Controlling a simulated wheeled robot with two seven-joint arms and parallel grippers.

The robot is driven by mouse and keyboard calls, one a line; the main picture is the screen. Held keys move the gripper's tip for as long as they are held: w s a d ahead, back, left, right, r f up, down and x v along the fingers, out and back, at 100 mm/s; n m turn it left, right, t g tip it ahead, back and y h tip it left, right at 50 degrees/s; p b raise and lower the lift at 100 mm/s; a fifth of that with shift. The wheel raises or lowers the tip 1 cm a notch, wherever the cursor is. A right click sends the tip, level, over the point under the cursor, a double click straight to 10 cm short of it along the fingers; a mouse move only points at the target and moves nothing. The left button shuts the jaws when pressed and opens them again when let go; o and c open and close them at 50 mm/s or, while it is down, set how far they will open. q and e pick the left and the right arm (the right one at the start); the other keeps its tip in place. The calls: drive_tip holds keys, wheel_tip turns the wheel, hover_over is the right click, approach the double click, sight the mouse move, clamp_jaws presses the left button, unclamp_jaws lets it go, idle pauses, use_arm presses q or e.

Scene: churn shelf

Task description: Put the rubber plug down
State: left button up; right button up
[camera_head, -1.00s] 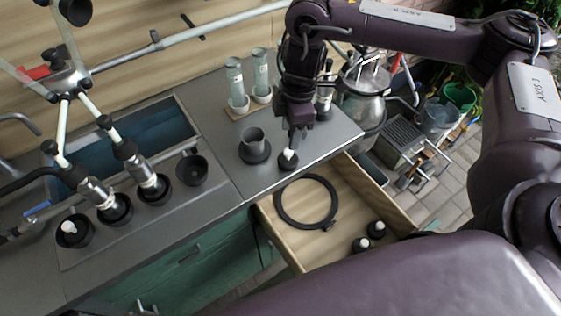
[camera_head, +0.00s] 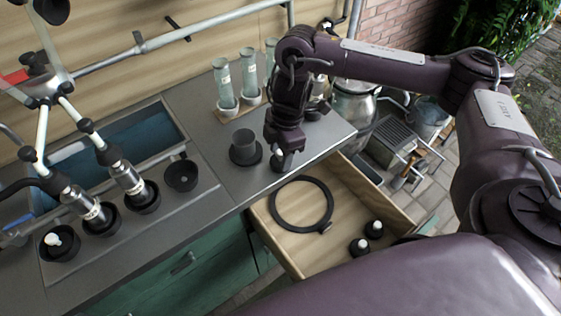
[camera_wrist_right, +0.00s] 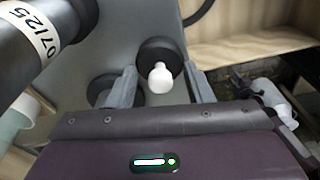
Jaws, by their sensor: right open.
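The rubber plug (camera_head: 281,163), a black disc with a white knob, is on the grey counter (camera_head: 228,180) near its front edge. In the right wrist view its white knob (camera_wrist_right: 160,80) and black disc (camera_wrist_right: 157,52) show between the fingers. My right gripper (camera_head: 284,154) is right over the plug in the head view. In the wrist view its two fingers (camera_wrist_right: 163,88) are spread apart, with a gap on each side of the knob. My left gripper is not in view.
A grey cup on a black base (camera_head: 244,148) stands left of the plug. Labelled tubes (camera_head: 224,83) stand behind. Below the counter edge is an open drawer (camera_head: 345,205) with a black ring (camera_head: 329,205) and two more plugs (camera_head: 373,229).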

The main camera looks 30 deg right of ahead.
sight(280, 152)
drive_tip(key=shift+c, duration=0.2)
clamp_jaws()
drive_tip(key=shift+r, duration=0.2)
wheel_tip(280, 152, up, 20)
drive_tip(key=p, duration=0.6)
